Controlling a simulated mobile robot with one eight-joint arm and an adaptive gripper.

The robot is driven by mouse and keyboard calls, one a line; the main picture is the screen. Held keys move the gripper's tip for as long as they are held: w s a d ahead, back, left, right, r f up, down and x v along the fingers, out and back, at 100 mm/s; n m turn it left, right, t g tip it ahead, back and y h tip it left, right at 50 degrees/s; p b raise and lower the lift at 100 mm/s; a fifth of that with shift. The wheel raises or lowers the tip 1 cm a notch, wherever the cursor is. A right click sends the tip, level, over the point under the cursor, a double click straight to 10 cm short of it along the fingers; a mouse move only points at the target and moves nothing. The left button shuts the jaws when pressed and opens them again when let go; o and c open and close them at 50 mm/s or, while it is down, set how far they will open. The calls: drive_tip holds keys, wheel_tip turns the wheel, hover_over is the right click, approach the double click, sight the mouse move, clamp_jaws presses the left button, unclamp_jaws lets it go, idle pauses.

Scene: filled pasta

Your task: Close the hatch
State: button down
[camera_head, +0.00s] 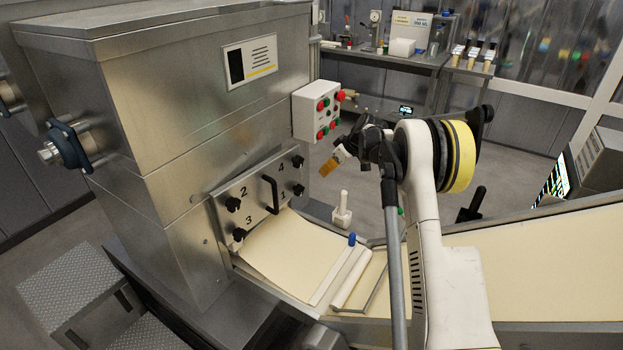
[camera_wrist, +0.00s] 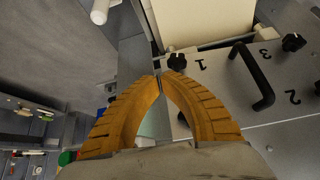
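The hatch is a metal plate (camera_head: 258,192) with a black handle (camera_head: 271,194), black knobs and the numbers 1 to 4. It lies against the front of the steel machine, above the pasta sheet; I cannot tell whether the knobs are tightened. In the wrist view the plate (camera_wrist: 225,100) fills the right side, with its handle (camera_wrist: 254,77). The knob by number 1 (camera_wrist: 177,62) is just beyond my fingertips. My gripper (camera_head: 337,163) is right of the hatch, apart from it. In the wrist view its orange fingers (camera_wrist: 161,77) meet at the tips, with nothing seen between them.
A control box (camera_head: 318,109) with red and green buttons sits on the machine above the hatch. The pasta sheet (camera_head: 290,247) runs out below it onto rollers and a conveyor (camera_head: 540,262). A white-handled object (camera_head: 342,210) stands behind the sheet. A workbench (camera_head: 385,61) is further back.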

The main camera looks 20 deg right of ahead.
drive_tip(key=w+a+f+t+y+b, duration=0.1)
drive_tip(key=w+a+f+t+b, duration=0.1)
drive_tip(key=w+a+f+b, duration=0.2)
drive_tip(key=w+f+b, duration=0.1)
drive_tip(key=w+f, duration=0.2)
drive_tip(key=shift+w+a+t+b, duration=0.25)
drive_tip(key=shift+w+t+b, duration=0.05)
drive_tip(key=shift+r, duration=0.1)
idle(0.4)
